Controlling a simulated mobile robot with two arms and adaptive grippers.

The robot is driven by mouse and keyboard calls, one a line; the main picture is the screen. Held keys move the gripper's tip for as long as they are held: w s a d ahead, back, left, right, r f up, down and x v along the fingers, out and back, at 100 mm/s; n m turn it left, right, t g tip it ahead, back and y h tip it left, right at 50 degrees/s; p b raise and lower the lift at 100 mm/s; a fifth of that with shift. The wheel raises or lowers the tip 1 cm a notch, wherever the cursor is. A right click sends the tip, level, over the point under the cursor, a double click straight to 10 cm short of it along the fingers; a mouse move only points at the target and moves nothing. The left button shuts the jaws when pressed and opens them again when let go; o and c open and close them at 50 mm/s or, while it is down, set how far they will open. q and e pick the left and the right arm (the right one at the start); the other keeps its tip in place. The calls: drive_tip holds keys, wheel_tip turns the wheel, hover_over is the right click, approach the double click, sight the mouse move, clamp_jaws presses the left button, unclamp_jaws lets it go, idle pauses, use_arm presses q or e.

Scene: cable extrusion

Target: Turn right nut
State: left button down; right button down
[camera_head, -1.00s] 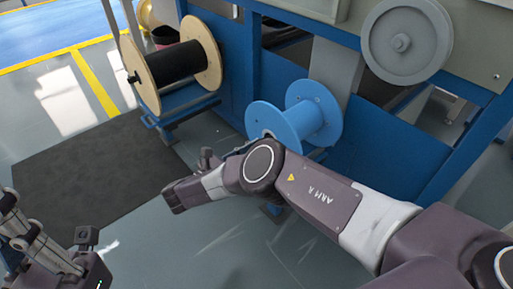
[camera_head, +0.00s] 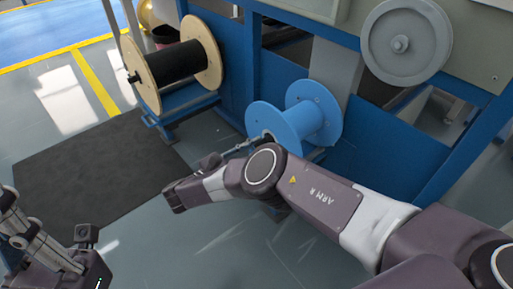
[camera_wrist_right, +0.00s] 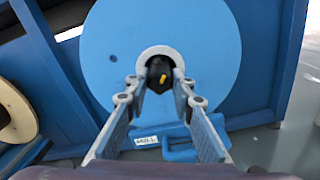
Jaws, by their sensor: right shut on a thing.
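The blue spool (camera_head: 305,120) sits on the blue machine frame, its round flange facing my right arm. In the right wrist view its flange (camera_wrist_right: 215,55) fills the middle. A dark nut (camera_wrist_right: 157,68) with a yellow tip sits at the flange's centre, inside a pale ring. My right gripper (camera_wrist_right: 160,86) is shut on the nut, one finger on each side. In the head view the right gripper (camera_head: 254,139) is at the spool's hub, and my forearm hides part of the spool's lower side. My left gripper (camera_head: 85,237) is partly in view at lower left, away from the spool; its jaw state is unclear.
A wooden-flanged spool of black cable (camera_head: 178,65) stands on a blue stand at upper left. A grey wheel (camera_head: 405,42) is mounted on the machine at upper right. A dark mat (camera_head: 90,175) lies on the open floor at left.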

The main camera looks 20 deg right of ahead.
drive_tip(key=shift+r, duration=0.1)
drive_tip(key=c, duration=1.7)
unclamp_jaws()
drive_tip(key=shift+o, duration=0.2)
drive_tip(key=shift+w+a+r, duration=0.15)
drive_tip(key=shift+a+r, duration=0.1)
drive_tip(key=shift+r, duration=0.3)
drive_tip(key=r, duration=0.8)
drive_tip(key=shift+d+r, duration=0.3)
drive_tip(key=shift+r, duration=0.1)
